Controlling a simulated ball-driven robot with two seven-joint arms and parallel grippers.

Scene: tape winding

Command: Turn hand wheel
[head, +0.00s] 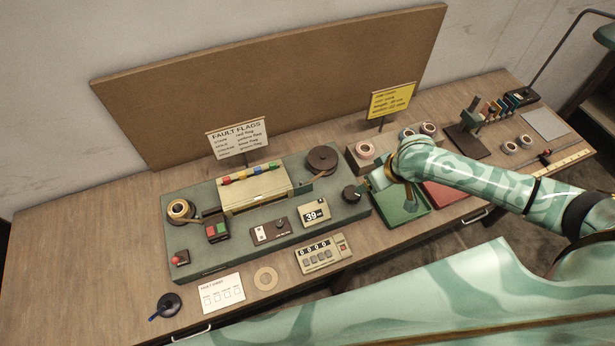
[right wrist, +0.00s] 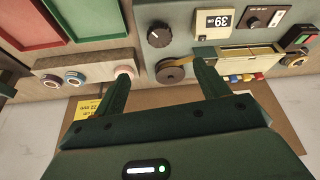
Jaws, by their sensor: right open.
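A black round knob with a white mark (head: 352,194) sits at the right end of the grey-green winding machine (head: 240,222); it looks like the hand wheel. In the right wrist view the knob (right wrist: 160,35) lies beyond the fingertips. My right gripper (head: 375,183) is just right of the knob in the head view, partly hidden by its own arm. In the right wrist view my right gripper (right wrist: 164,72) is open, with nothing between its fingers. A dark brown reel (right wrist: 170,72) shows in the gap behind them. My left gripper is not in view.
A counter display reading 39 (head: 313,214) is left of the knob. Green (head: 402,208) and red (head: 446,194) trays lie to its right, with tape rolls (head: 365,149) on a block behind. A yellow sign (head: 391,100) stands behind. The table's left end is clear.

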